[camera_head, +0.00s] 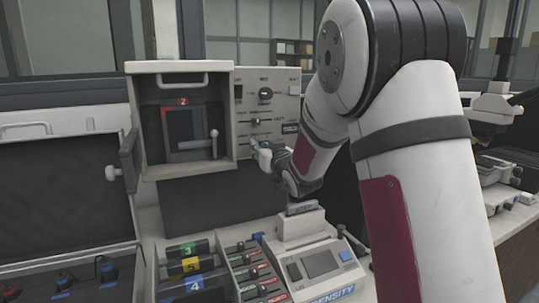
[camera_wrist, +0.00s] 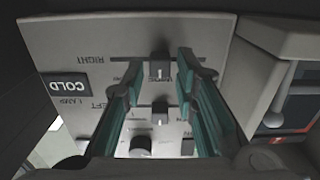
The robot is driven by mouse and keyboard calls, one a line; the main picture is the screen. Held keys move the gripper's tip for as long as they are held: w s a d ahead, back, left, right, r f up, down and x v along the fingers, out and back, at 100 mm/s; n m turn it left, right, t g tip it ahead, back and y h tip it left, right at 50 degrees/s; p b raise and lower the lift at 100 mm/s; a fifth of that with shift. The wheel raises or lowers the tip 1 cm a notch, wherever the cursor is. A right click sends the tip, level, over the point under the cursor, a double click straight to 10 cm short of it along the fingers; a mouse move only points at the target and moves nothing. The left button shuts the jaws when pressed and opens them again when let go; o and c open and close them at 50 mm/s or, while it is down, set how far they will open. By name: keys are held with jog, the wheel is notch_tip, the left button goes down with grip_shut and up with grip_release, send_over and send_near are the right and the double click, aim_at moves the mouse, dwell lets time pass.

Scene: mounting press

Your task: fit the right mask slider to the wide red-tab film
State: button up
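The right mask slider has a dark knob (camera_wrist: 160,64) on a horizontal slot marked RIGHT, seen upside down in the wrist view. My gripper (camera_wrist: 157,72) is open, with one teal finger on each side of this knob and gaps showing; contact cannot be told. The left slider knob (camera_wrist: 160,106) lies below it in that view. In the head view my gripper (camera_head: 258,150) is at the lower part of the control panel (camera_head: 243,94), hiding the right slider. A dark frame with a red strip (camera_head: 165,130) sits in the open housing marked 2; whether it is the wide film is unclear.
A lever (camera_head: 214,140) stands in the housing (camera_head: 136,100) left of the panel. A COLD lamp sign (camera_wrist: 69,85) is beside the sliders. An open case (camera_head: 70,185) stands left.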

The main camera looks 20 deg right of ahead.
jog(key=s, duration=0.9)
jog(key=shift+s, duration=0.35)
